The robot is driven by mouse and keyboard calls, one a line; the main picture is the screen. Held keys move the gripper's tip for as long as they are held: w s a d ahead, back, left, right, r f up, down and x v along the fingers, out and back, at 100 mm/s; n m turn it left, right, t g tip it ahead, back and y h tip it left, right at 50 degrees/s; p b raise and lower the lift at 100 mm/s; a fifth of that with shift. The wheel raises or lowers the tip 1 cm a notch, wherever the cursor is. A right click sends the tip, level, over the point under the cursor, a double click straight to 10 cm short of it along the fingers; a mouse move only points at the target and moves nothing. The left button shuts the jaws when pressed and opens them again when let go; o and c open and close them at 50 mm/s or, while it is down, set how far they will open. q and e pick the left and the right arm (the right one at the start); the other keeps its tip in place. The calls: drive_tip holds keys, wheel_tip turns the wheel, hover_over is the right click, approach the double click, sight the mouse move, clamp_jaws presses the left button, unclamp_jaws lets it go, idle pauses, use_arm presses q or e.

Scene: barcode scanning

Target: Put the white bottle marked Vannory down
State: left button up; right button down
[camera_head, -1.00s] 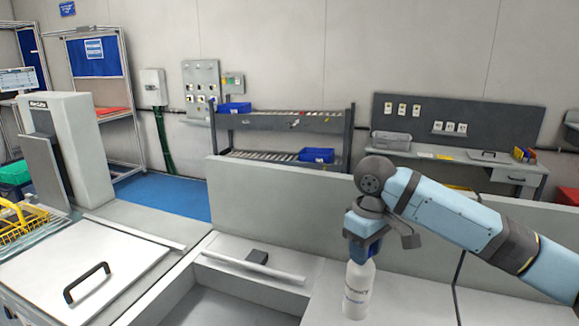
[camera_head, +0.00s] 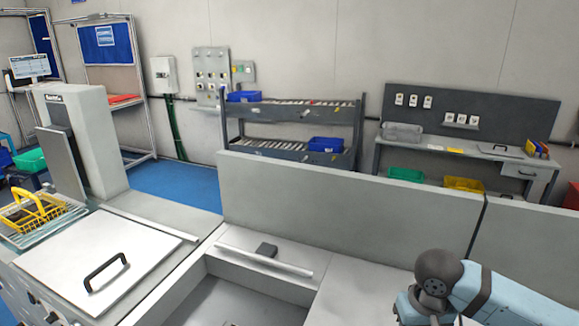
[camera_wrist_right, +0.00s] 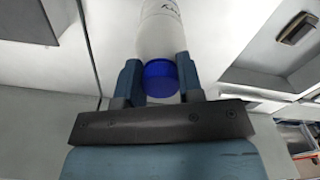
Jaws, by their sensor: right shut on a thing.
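The white bottle (camera_wrist_right: 160,35) shows in the right wrist view with its blue cap (camera_wrist_right: 161,79) toward my gripper. Part of its dark lettering shows at the top edge, too cut off to read. My right gripper (camera_wrist_right: 159,72) is shut on it around the cap end, one finger on each side. The bottle's far end is out of the picture, so I cannot tell whether it touches the pale surface. In the head view only my right wrist shows at the bottom right; its fingers and the bottle are below the frame. My left gripper is not in view.
A pale counter (camera_head: 345,295) lies left of my right wrist, with a recessed bin (camera_head: 245,305) beside it. A grey partition (camera_head: 340,200) stands behind. A white lid with a black handle (camera_head: 105,272) and a yellow basket (camera_head: 35,212) are at left.

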idle(0.3)
drive_tip(key=shift+w+r+b, duration=0.2)
drive_tip(key=shift+r+b, duration=0.05)
drive_tip(key=shift+b, duration=0.05)
drive_tip(key=w+a+r+n+b, duration=0.1)
drive_tip(key=a+r+n+b, duration=0.1)
drive_tip(key=r+n+b, duration=0.35)
drive_tip(key=a+r+n+b, duration=0.25)
drive_tip(key=r+n, duration=0.35)
drive_tip(key=r, duration=0.4)
wheel_tip(320, 180, down, 20)
drive_tip(key=b, duration=0.1)
drive_tip(key=shift+d+b, duration=0.35)
drive_tip(key=shift+d, duration=0.1)
drive_tip(key=shift+r, duration=0.1)
